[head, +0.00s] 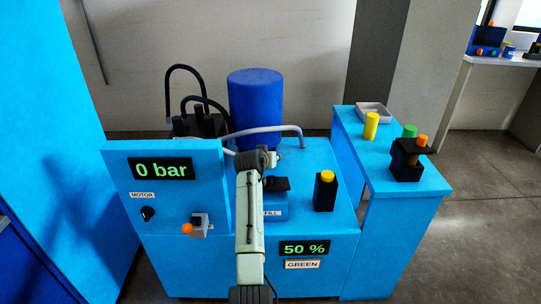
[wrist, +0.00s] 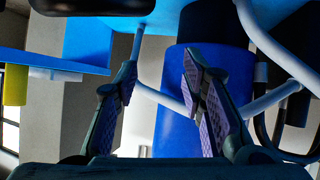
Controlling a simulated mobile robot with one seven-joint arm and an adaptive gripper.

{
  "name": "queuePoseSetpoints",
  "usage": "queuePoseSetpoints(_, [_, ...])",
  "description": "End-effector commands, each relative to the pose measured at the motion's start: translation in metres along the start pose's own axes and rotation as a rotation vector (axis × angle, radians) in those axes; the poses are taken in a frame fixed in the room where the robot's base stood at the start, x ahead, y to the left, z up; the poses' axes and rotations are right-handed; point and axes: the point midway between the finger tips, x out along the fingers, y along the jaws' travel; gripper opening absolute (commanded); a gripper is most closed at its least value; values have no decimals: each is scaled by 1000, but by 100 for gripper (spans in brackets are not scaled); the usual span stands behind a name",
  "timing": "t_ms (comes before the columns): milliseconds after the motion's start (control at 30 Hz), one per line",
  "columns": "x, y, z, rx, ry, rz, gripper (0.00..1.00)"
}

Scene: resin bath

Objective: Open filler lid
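The filler is a blue block with a FILL label (head: 272,212) on the blue machine top. Its black lid (head: 277,184) looks closed, partly hidden behind my arm. My gripper (head: 268,158) is above and behind the lid in the head view, in front of the tall blue cylinder. In the wrist view my gripper (wrist: 160,75) is open, its two purple-padded fingers apart with nothing held. A dark rounded piece (wrist: 92,6) at that view's top edge may be the lid; I cannot tell.
The tall blue cylinder (head: 255,95) and a grey pipe (head: 285,130) stand close behind my gripper. A black post with a yellow cap (head: 326,190) is to the right. A side bench (head: 350,135) holds a tray and coloured cylinders. Displays read 0 bar and 50 %.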

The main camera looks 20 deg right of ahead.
Motion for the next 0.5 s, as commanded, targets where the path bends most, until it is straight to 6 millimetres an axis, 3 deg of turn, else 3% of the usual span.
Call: queuePoseSetpoints(500, [-10,1,-7,1,13,1,46])
